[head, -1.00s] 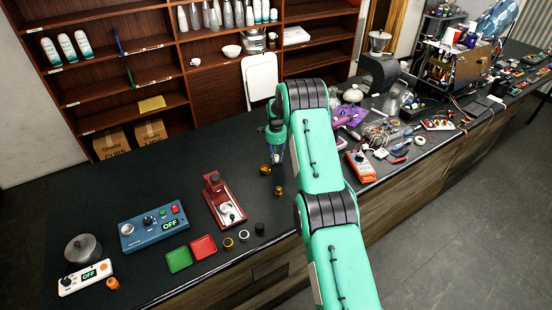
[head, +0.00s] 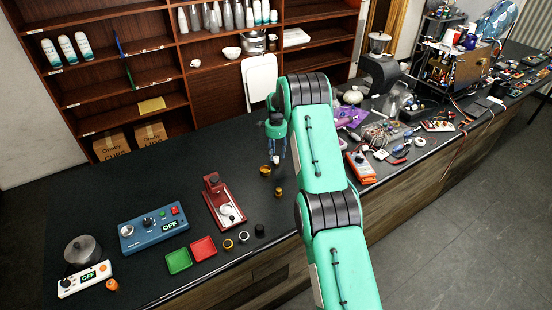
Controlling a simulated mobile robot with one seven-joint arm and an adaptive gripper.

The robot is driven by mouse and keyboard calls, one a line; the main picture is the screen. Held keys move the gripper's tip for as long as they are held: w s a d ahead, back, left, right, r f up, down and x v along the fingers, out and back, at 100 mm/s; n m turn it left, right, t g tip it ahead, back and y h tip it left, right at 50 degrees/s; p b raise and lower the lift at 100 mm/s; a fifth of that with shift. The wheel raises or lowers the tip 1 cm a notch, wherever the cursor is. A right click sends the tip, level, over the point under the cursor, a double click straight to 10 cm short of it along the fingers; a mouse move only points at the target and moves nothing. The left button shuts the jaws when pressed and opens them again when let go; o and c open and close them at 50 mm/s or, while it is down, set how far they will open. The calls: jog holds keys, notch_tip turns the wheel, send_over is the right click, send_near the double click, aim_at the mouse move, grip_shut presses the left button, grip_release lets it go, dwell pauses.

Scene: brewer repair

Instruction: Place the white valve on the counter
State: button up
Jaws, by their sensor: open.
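The white valve (head: 276,160) shows as a small pale piece at the fingers of my gripper (head: 277,153), low over the dark counter (head: 130,185). The gripper points down and is open, with its fingers apart around the valve. The valve seems to rest on the counter, but it is too small to be sure of contact. My arm hides part of the counter to the right.
A red device (head: 222,202), a blue control box (head: 153,229) and green and red trays (head: 178,260) are to the left. Clutter and an orange meter (head: 361,167) lie to the right. The back-left counter is clear.

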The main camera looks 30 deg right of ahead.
aim_at(276, 158)
notch_tip(276, 158, up, 8)
dwell(0.4)
jog(key=shift+r, duration=0.1)
dwell(0.5)
